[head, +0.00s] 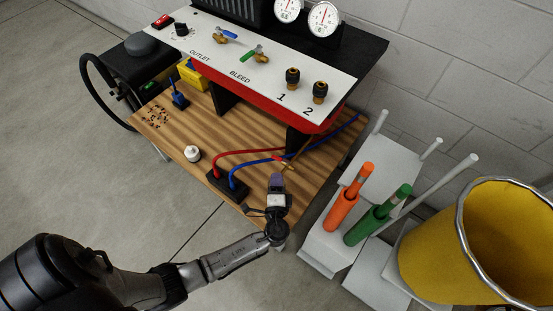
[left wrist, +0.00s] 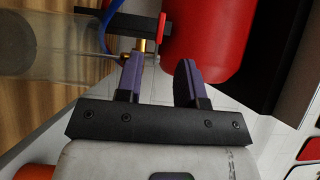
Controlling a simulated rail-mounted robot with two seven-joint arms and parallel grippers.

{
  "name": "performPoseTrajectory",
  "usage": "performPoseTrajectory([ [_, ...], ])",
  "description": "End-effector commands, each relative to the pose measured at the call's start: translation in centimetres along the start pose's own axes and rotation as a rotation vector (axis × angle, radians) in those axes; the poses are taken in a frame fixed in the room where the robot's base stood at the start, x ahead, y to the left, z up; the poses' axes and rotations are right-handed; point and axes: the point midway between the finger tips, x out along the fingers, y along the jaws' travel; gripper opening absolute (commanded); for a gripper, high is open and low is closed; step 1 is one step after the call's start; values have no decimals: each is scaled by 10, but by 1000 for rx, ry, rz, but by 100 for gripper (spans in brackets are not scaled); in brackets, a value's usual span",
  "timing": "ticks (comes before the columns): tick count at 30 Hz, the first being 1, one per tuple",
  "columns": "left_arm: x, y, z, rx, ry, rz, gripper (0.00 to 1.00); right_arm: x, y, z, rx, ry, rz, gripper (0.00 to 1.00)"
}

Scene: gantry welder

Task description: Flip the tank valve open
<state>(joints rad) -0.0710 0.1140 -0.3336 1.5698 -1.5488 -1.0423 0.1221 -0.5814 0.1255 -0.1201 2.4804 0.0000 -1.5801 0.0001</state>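The tank valve is a brass fitting with a red handle (head: 282,160) near the right end of the wooden bench, where the blue hose meets it. In the left wrist view the red handle (left wrist: 161,32) stands just beyond the purple fingertips, nearer the left finger, with the brass stem (left wrist: 142,45) beside it. The red tank (left wrist: 205,45) fills the upper right there. My left gripper (head: 277,182) is at the bench's front right edge, close to the valve. Its fingers (left wrist: 158,68) are apart with nothing held between them. Whether a finger touches the valve cannot be told.
The panel (head: 265,62) with gauges and knobs overhangs the bench (head: 168,120). A black block (head: 228,188) with red and blue hoses lies left of my gripper.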

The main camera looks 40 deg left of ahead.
Motion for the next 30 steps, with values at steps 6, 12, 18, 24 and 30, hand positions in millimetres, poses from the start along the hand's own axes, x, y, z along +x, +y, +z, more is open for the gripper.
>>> performPoseTrajectory([
  [6,42,2,0,0,-1,-2,35,14,-2,4,5,0,-4,43],
  [12,70,2,0,0,-2,-2,35,21,-3,6,8,0,-7,43],
  [18,86,1,0,0,-1,0,35,25,-4,7,8,1,-7,43],
  [24,90,0,1,1,-1,1,35,25,-3,7,8,1,-6,43],
  [30,91,0,1,0,-1,1,35,25,-2,8,3,0,-3,43],
])
